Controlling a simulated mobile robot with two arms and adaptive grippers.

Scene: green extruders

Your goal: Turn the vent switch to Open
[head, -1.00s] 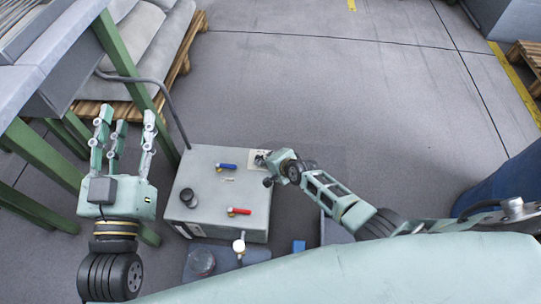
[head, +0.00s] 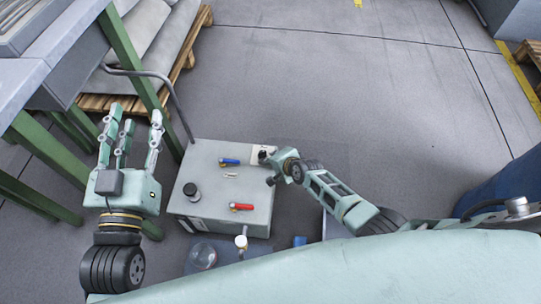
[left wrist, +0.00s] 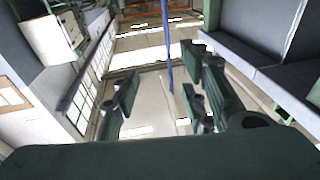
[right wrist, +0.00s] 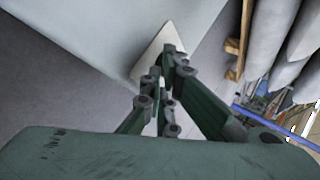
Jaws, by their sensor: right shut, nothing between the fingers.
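A grey box (head: 217,212) stands on the floor, with a white plate (head: 256,151) at its far right corner. The plate also shows in the right wrist view (right wrist: 157,48). My right gripper (head: 268,158) is at this plate, its fingers drawn together over a small dark part there. The fingers (right wrist: 160,92) hide most of that part, so the vent switch and its setting cannot be made out. Whether the fingertips touch it is unclear. My left gripper (head: 131,128) is open and empty, raised left of the box, with its fingers spread.
The box top carries a blue-handled valve (head: 229,161), a red-handled valve (head: 241,207) and a black round knob (head: 190,190). A green-legged table (head: 138,65) and a pallet with sacks (head: 165,45) are at left. The floor beyond the box is clear.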

